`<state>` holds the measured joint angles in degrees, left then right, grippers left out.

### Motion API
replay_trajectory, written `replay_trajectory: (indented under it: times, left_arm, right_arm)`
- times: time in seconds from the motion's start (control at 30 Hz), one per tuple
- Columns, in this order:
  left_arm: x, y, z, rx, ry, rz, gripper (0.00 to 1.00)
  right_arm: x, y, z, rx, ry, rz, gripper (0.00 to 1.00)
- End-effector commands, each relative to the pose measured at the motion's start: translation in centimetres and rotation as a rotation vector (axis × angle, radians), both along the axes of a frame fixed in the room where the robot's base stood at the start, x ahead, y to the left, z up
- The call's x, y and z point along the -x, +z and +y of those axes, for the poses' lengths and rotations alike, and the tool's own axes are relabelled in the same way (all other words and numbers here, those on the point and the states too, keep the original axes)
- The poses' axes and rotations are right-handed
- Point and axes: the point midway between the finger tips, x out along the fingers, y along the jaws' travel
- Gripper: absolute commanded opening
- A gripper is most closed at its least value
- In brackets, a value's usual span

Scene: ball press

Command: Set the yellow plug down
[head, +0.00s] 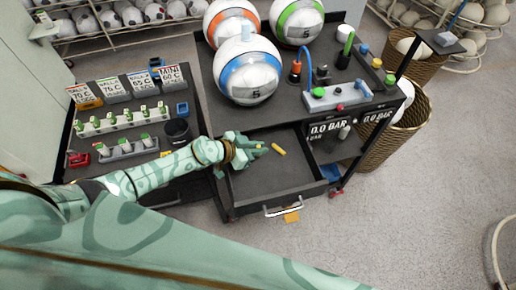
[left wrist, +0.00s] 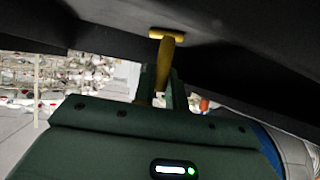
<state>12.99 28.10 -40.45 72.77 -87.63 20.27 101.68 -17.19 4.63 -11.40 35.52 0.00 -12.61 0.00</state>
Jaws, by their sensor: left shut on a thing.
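My left gripper (head: 257,149) is over the open drawer (head: 268,183) of the dark cart. I cannot tell whether the held plug touches the floor. My right gripper is not in view.
Balls (head: 249,72) and a pump panel (head: 338,95) stand on the cart top above the drawer. The drawer's front wall and handle (head: 289,207) face me. A side bench (head: 84,159) with signs and a black cup (head: 177,131) is at left. The drawer floor is otherwise bare.

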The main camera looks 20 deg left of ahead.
Motion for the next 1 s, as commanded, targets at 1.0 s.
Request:
replay_trajectory:
  times: [1.0]
  left_arm:
    - [0.0, 0.0, 0.0, -0.001, -0.001, -0.003, 0.35]
  right_arm:
    - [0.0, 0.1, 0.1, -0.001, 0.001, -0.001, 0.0]
